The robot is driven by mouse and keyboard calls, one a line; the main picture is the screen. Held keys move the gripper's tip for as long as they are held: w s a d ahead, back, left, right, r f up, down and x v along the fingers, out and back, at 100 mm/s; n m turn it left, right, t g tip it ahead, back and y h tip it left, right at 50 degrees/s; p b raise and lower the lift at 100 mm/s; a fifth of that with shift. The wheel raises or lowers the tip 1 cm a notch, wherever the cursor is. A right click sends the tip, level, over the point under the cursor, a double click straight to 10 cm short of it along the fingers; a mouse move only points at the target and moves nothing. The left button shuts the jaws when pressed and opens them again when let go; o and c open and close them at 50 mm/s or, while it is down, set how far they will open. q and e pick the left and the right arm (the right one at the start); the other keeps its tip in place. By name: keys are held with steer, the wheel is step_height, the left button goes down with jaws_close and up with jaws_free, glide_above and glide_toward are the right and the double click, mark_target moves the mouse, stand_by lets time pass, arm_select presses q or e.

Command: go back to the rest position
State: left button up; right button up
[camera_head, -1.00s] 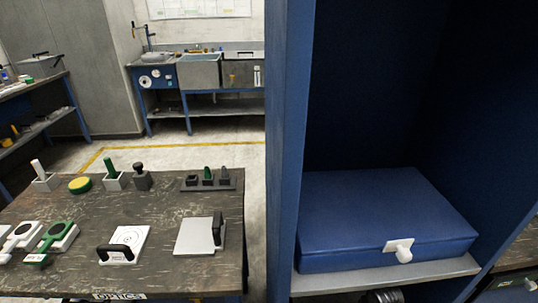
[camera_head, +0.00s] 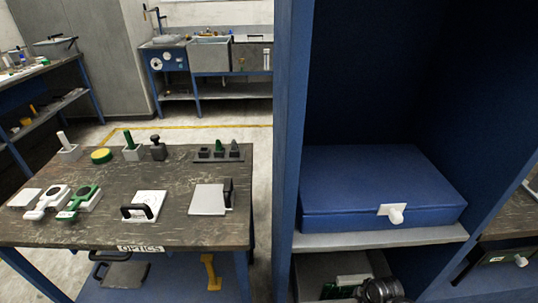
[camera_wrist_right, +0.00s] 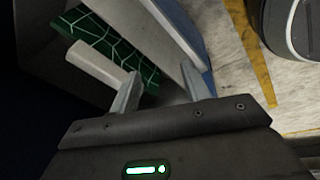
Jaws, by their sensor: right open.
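My right gripper (camera_wrist_right: 160,84) is open in the right wrist view, with its two grey fingers apart. Past the fingers are a dark green piece with pale lines (camera_wrist_right: 108,42) and a pale bar (camera_wrist_right: 100,65). I cannot tell from this view whether the fingers touch them. My left gripper is in neither current view.
A blue cabinet (camera_head: 288,120) holds a closed blue case (camera_head: 375,185) on its shelf. A dark rounded part (camera_head: 380,290) shows below that shelf. The optics table (camera_head: 110,215) at left carries several mounts and plates. Floor shows behind the table.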

steer(key=s+a+f+m+t, duration=0.1)
steer(key=s+a+f+m, duration=0.2)
steer(key=s+f+m, duration=0.45)
steer(key=s+a+f+m, duration=0.2)
steer(key=s+f, duration=0.3)
steer(key=f, duration=0.5)
steer(key=s+f+g, duration=0.1)
steer(key=s+f, duration=0.2)
steer(key=s, duration=0.9)
steer(key=s+f+g, duration=0.1)
steer(key=s+f, duration=0.2)
steer(key=s, duration=1)
steer(key=shift+s+f+g+h, duration=0.2)
steer(key=shift+g+h, duration=0.1)
steer(key=shift+h, duration=0.1)
steer(key=shift+d, duration=0.1)
